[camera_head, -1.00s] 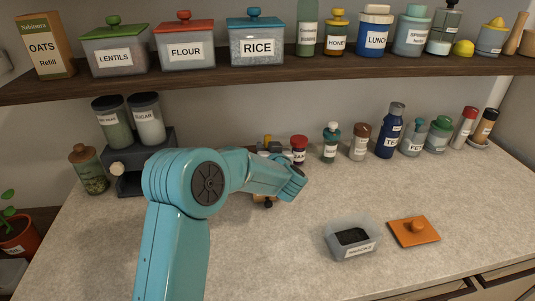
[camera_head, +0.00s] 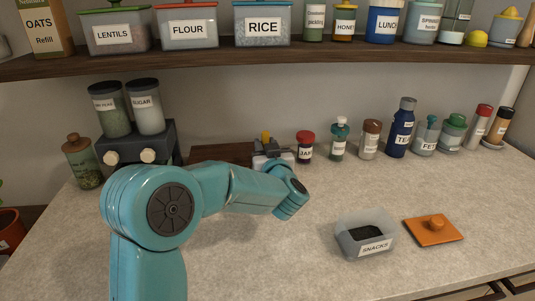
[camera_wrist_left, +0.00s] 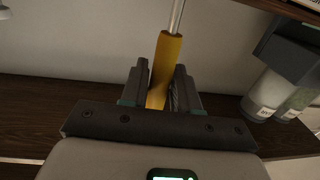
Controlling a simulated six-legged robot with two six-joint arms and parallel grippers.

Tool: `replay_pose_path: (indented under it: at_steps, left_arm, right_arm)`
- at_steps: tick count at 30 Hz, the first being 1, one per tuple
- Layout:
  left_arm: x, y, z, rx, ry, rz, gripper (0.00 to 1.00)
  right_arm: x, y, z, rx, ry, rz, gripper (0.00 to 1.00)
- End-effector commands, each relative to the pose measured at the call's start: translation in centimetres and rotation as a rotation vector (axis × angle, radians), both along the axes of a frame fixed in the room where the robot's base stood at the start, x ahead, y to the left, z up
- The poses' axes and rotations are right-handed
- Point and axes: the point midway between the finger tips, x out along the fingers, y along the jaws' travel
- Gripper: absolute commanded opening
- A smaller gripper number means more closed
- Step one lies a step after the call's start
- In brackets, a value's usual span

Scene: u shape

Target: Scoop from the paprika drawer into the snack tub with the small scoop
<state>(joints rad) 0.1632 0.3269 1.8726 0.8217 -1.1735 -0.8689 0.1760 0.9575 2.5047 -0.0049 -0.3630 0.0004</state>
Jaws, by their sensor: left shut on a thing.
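The snack tub (camera_head: 352,243) is a grey open container labelled SNACKS, with dark contents, on the counter right of my left arm. My left gripper (camera_head: 268,146) is at the back of the counter, partly hidden by my own wrist. In the left wrist view the left gripper (camera_wrist_left: 160,88) is shut on the yellow handle of the small scoop (camera_wrist_left: 166,58); a metal shaft runs up out of view. The handle's yellow end also shows in the head view (camera_head: 266,135). The scoop's bowl is not visible. I cannot identify the paprika drawer. My right gripper is not in view.
An orange lid (camera_head: 433,231) lies right of the tub. A dark wooden block (camera_head: 220,152) is behind my arm. A jam jar (camera_head: 305,147) stands close to the gripper, with several bottles to its right. A shelf (camera_head: 330,53) overhangs. The counter's middle is clear.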

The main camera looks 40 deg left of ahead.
Motion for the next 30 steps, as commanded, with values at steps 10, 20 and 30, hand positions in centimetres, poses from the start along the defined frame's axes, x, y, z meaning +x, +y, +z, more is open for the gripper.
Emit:
replay_pose_path:
  at_steps: [10, 20, 30]
  left_arm:
    - [-0.2, -0.1, 3.9, 0.002, -0.005, 0.0, 0.0]
    - [-0.3, -0.1, 7.1, 0.002, -0.005, 0.0, 0.0]
    - [-0.2, -0.1, 9.1, 0.002, -0.005, 0.0, 0.0]
  right_arm:
    - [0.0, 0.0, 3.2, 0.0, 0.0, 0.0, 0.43]
    - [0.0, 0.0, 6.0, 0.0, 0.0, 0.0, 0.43]
    - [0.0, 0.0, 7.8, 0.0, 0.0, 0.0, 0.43]
